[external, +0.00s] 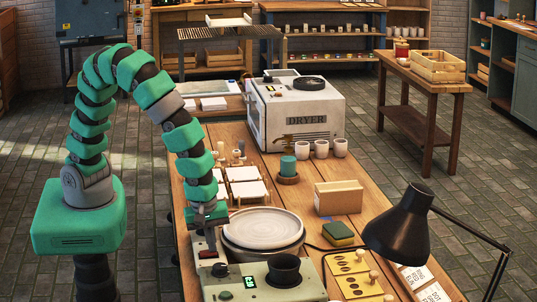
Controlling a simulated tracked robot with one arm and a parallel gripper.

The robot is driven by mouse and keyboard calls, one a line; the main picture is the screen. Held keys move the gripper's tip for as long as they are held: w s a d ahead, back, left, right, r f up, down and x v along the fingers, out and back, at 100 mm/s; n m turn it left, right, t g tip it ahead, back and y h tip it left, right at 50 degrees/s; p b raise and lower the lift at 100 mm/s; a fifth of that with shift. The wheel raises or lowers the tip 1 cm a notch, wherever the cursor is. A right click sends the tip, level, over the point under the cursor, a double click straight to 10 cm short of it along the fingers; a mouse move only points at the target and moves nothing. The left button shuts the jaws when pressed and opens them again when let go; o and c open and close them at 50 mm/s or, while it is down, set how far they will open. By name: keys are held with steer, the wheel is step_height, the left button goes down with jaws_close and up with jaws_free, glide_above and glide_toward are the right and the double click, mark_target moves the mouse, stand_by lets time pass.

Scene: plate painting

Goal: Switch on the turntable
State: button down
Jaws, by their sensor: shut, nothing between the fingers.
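The turntable (262,254) is a dark round wheel on the front of the wooden table, with a pale grey plate (263,229) lying flat on it. A pale green control box (270,292) stands in front of it. The box carries a red switch (208,254), a black knob (221,270) and a small green-lit part (250,282). My gripper (209,238) is shut and empty. It points down at the left of the turntable, above or close to the red switch. I cannot tell whether it touches the switch, or whether the turntable is turning.
A black lamp (402,226) leans in at the right. A dryer (306,119) stands behind.

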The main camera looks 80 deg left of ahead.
mark_target(205, 252)
steer(key=shift+s+r, duration=0.15)
steer(key=shift+s, duration=0.55)
steer(key=shift+r, duration=0.1)
step_height(205, 252, up, 14)
steer(key=s+p, duration=0.1)
steer(key=s, duration=0.1)
steer(key=shift+f+p, duration=0.25)
steer(key=shift+p, duration=0.1)
steer(key=shift+w, duration=0.1)
steer(key=shift+w, duration=0.6)
steer(key=shift+f, duration=0.1)
